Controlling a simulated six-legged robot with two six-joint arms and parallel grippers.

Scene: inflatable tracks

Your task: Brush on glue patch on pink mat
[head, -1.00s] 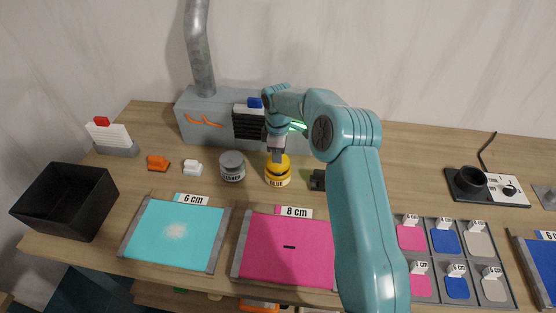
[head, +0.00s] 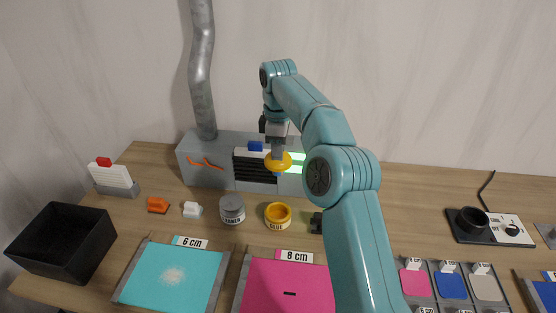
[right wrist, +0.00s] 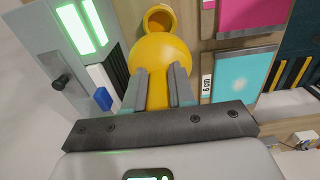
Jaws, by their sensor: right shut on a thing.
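The glue jar (head: 277,216) stands open on the table, yellow with a "GLUE" label; its open mouth also shows in the right wrist view (right wrist: 158,20). My right gripper (head: 278,152) is shut on the yellow glue lid (head: 278,163) and holds it in the air above the jar. The lid fills the space between the fingers in the right wrist view (right wrist: 162,58). I cannot see whether a brush hangs under it. The pink mat (head: 270,278), tagged "8 cm", lies in front of the jar with a short dark slit (head: 289,293) in it. My left gripper is out of view.
A grey jar (head: 232,210) stands left of the glue. A cyan mat (head: 160,292) with a pale patch lies left of the pink one. A black bin (head: 60,240) is at far left. A grey vent box (head: 205,160) stands behind. A patch tray (head: 440,290) is at right.

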